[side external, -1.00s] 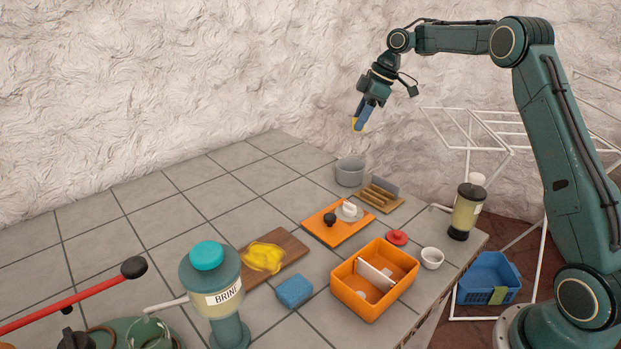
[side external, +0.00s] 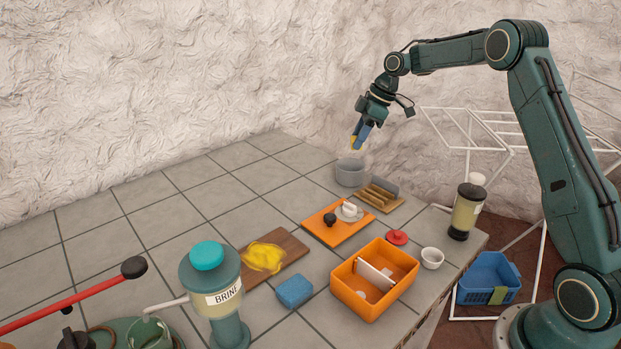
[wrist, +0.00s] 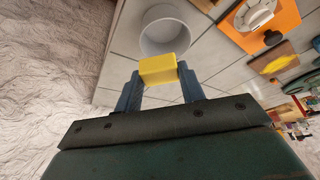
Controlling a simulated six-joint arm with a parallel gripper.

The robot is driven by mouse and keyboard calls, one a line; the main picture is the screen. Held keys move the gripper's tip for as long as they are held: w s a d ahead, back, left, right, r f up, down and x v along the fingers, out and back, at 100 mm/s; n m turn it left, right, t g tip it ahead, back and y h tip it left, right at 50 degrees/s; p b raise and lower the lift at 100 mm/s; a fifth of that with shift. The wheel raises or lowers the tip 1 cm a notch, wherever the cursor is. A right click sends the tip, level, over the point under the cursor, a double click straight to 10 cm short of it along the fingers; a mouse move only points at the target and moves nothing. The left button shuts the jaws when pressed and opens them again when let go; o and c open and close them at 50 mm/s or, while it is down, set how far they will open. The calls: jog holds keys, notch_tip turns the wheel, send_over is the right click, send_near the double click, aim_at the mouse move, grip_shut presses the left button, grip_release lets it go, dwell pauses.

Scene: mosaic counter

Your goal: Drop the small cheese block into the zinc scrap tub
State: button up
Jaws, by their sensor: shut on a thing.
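My gripper (side external: 361,139) is shut on the small cheese block (wrist: 158,69), a yellow block held between the blue fingertips. The block also shows in the side view (side external: 353,142) at the end of the fingers. The zinc scrap tub (side external: 350,174) is a grey round tub at the back of the counter. My gripper is above the tub, with a gap between the block and the rim. In the wrist view the tub (wrist: 168,36) lies just beyond the block, and its visible inside looks empty.
A wooden slotted rack (side external: 381,195) and an orange board (side external: 338,222) stand in front of the tub. An orange bin (side external: 345,290), a blue sponge (side external: 294,291) and a brine dispenser (side external: 212,280) are nearer the camera. The tiles left of the tub are clear.

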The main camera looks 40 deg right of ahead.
jog(key=o, duration=1)
jog(key=shift+r, duration=0.2)
jog(key=shift+v, duration=5.8)
